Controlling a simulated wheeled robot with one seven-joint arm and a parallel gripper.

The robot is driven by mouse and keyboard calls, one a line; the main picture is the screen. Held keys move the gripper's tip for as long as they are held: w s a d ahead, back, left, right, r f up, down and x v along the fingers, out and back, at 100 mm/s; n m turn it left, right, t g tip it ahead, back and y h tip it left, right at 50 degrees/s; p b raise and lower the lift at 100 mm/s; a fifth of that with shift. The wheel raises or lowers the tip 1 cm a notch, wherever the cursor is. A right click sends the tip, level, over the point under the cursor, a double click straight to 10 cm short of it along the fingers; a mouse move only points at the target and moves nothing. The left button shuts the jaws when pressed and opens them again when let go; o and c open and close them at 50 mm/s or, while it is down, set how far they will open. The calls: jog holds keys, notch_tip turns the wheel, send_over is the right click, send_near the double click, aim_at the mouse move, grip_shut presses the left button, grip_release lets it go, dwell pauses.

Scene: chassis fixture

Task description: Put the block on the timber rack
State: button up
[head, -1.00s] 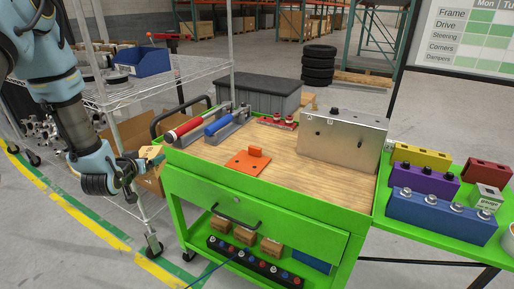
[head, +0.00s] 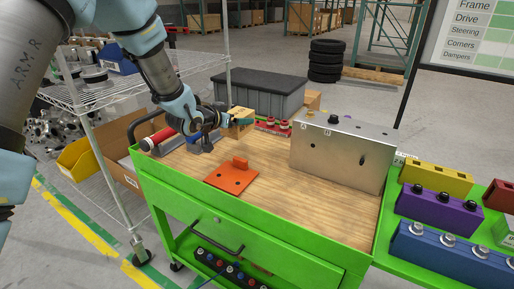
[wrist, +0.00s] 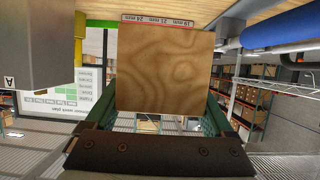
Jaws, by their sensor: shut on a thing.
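The block (head: 239,121) is a plain light wooden cube. My gripper (head: 236,124) is shut on it and holds it above the back left part of the cart's wooden top, near the blue cylinder tool. In the wrist view the block (wrist: 165,62) fills the middle, between the green fingers of my gripper (wrist: 160,108). I cannot tell for sure which thing is the timber rack. The cart's lower shelf is mostly hidden behind its drawer front.
The green cart (head: 290,243) carries an orange plate (head: 231,180), a metal box (head: 338,152), a red-handled tool (head: 160,136) and a red socket holder (head: 272,126) close behind the block. A side shelf at right holds coloured blocks (head: 435,177).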

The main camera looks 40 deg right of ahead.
notch_tip(320, 180, down, 8)
jog(key=shift+f+p, duration=0.1)
jog(key=shift+p, duration=0.85)
jog(key=shift+f, duration=0.4)
jog(key=shift+f, duration=0.1)
jog(key=shift+f, duration=0.15)
jog(key=o, duration=1.3)
jog(key=shift+o, duration=0.2)
jog(key=shift+a+r, duration=0.15)
jog(key=shift+r, duration=0.1)
jog(key=b+v, duration=0.2)
jog(key=v, duration=0.9)
jog(key=shift+a+r+b, duration=0.15)
jog(key=shift+a+b, duration=0.2)
